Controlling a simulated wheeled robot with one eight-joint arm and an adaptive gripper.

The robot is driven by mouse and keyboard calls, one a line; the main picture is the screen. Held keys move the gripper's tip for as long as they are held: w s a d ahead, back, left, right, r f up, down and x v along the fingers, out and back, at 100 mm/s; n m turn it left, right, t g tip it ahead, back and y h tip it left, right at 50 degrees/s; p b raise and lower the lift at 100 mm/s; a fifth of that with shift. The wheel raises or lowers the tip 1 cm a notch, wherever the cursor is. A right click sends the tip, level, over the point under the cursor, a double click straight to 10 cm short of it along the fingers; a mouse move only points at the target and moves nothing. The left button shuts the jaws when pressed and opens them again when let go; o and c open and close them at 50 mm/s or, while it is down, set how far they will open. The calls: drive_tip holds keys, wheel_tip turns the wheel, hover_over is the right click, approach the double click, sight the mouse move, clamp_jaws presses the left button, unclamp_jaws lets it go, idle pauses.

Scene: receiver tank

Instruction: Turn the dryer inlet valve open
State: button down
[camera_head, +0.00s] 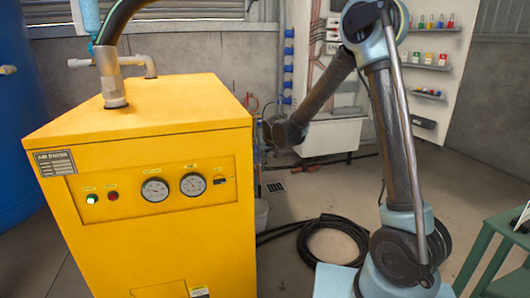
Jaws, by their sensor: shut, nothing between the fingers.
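The yellow air dryer cabinet (140,190) stands at the left front, with two round gauges and a lit green lamp on its face. A grey vertical pipe fitting (111,82) rises from its top, with metal side branches and a dark hose curving up from it. I cannot make out which part, if any, is the inlet valve's handle, or its position. My arm bends down from the upper right, and its wrist (290,133) is beside the cabinet's right edge, near the back.
A coiled black hose (333,243) lies on the floor behind my base. A green table (490,235) stands at the right edge. A blue tank (18,120) is at the far left. A white sink (330,135) and a panel with shelves of padlocks (428,60) are at the back.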

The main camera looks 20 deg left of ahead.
sight(259, 159)
drive_tip(key=x, duration=0.4)
drive_tip(key=shift+w+a+r, duration=0.2)
drive_tip(key=shift+w+a, duration=0.05)
drive_tip(key=shift+w, duration=0.1)
drive_tip(key=shift+w+a+f, duration=0.35)
drive_tip(key=shift+w, duration=0.25)
drive_tip(key=shift+a, duration=0.1)
